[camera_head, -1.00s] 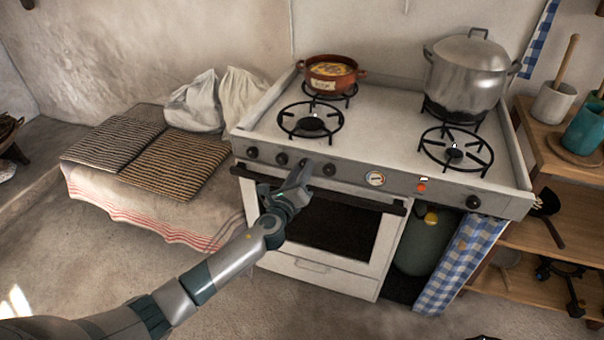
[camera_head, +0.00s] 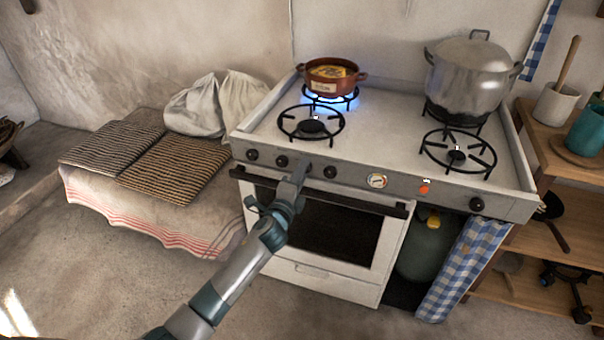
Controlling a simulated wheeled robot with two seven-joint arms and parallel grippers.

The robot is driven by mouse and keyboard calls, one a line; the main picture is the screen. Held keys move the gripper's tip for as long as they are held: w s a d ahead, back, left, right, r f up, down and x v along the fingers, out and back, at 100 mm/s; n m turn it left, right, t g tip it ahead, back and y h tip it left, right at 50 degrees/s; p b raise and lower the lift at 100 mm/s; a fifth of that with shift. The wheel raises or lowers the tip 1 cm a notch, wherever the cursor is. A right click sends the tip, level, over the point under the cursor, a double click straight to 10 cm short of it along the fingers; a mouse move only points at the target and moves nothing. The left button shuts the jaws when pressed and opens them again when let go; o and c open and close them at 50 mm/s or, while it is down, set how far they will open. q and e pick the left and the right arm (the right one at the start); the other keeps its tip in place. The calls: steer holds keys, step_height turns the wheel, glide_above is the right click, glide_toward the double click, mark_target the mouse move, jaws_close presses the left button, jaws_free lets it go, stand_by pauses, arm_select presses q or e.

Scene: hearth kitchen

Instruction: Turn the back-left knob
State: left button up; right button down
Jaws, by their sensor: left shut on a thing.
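The white stove (camera_head: 385,120) has a row of dark knobs along its front panel. My left gripper (camera_head: 302,168) is shut on the back-left knob, in the row between two dark knobs. The jaws hide most of that knob, so its angle cannot be read. The back-left burner (camera_head: 345,99) burns with a blue flame under a brown pot (camera_head: 331,88) of yellow food. My right gripper is out of view.
Neighbouring knobs (camera_head: 282,160) and (camera_head: 330,171) sit close on both sides of the jaws. The oven door handle (camera_head: 365,203) runs just below. A large metal pot (camera_head: 468,80) stands on the back-right burner. The front burners are bare.

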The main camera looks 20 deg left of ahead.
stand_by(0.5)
arm_select(q)
steer(key=o, duration=1.1)
steer(key=shift+c, duration=0.2)
steer(key=shift+s, duration=0.1)
steer(key=s, duration=1.7)
steer(key=shift+s+a+b, duration=0.15)
steer(key=shift+a+b, duration=0.2)
steer(key=shift+b, duration=0.05)
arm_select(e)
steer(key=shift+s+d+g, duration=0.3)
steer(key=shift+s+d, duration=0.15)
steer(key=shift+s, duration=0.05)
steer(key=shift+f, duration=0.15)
